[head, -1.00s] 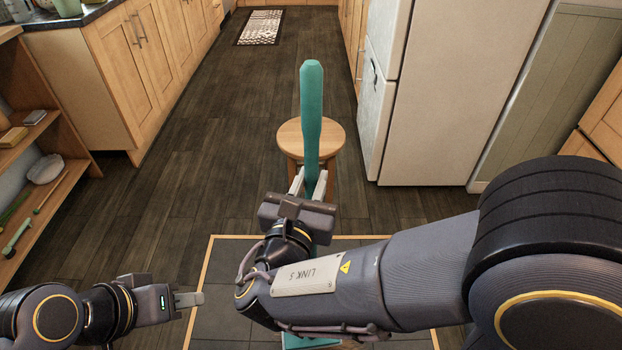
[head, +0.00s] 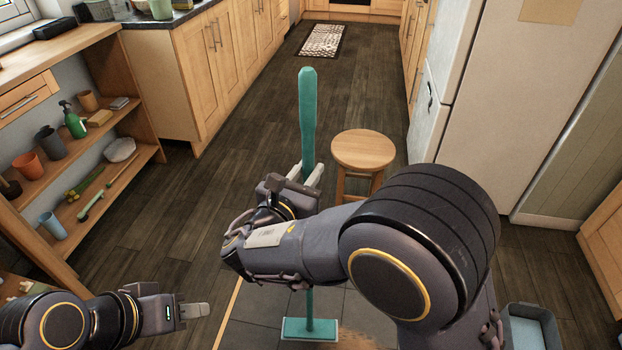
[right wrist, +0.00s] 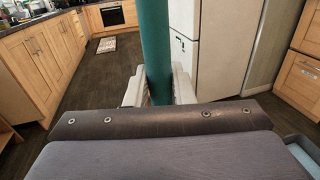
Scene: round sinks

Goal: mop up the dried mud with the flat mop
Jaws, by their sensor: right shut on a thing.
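The flat mop has a teal handle (head: 307,115) standing nearly upright in the head view. Its flat teal head (head: 309,328) is low on the dark tiled floor patch. My right gripper (head: 306,176) is shut around the handle's upper part; the handle also shows between its fingers in the right wrist view (right wrist: 155,65). A small brownish patch (head: 326,338) shows at the mop head's front edge; I cannot tell whether it is the dried mud. My left gripper (head: 196,310) is at lower left, holding nothing visible, seen side-on, so its opening is unclear.
A round wooden stool (head: 363,150) stands beyond the mop to the right. An open shelf (head: 125,165) with pots and bottles lines the left. A fridge (head: 490,100) stands at right, and a grey tub (head: 535,325) at lower right. The floor between is clear.

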